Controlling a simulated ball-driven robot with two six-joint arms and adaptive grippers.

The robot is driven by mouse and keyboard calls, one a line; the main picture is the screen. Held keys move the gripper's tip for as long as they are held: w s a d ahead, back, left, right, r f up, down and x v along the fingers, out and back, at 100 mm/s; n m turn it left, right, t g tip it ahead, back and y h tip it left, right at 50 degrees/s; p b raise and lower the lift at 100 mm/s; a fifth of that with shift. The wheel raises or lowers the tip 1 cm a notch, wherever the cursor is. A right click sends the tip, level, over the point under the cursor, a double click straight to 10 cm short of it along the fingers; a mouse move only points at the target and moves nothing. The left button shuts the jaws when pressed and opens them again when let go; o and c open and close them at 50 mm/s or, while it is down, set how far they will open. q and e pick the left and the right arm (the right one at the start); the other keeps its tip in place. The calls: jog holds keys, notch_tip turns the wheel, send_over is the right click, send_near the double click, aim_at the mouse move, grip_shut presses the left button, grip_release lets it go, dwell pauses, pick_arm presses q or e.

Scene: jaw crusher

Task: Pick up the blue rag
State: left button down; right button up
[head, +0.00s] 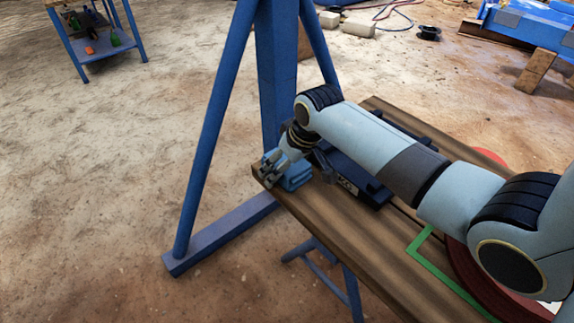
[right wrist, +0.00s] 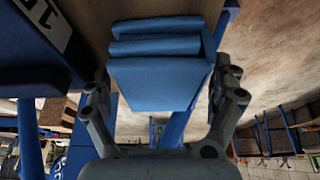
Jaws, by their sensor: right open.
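The blue rag (head: 297,181) is a folded light blue cloth at the left corner of the wooden table, partly hidden by my right gripper (head: 270,168). In the right wrist view the rag (right wrist: 160,80) shows as several stacked folds. There the open fingers of my right gripper (right wrist: 163,95) stand on either side of it, and the rag fills most of the gap. I cannot tell whether the fingers touch it. My left gripper is in neither view.
The wooden table (head: 338,225) carries a dark blue case (head: 352,181) close beside the rag, partly under my right arm. A blue steel frame (head: 215,120) rises just behind the table corner. A green strip (head: 440,262) lies farther right. Bare ground is free at left.

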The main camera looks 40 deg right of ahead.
jog(key=shift+f, duration=0.1)
jog(key=shift+c, duration=0.2)
jog(key=c, duration=1.2)
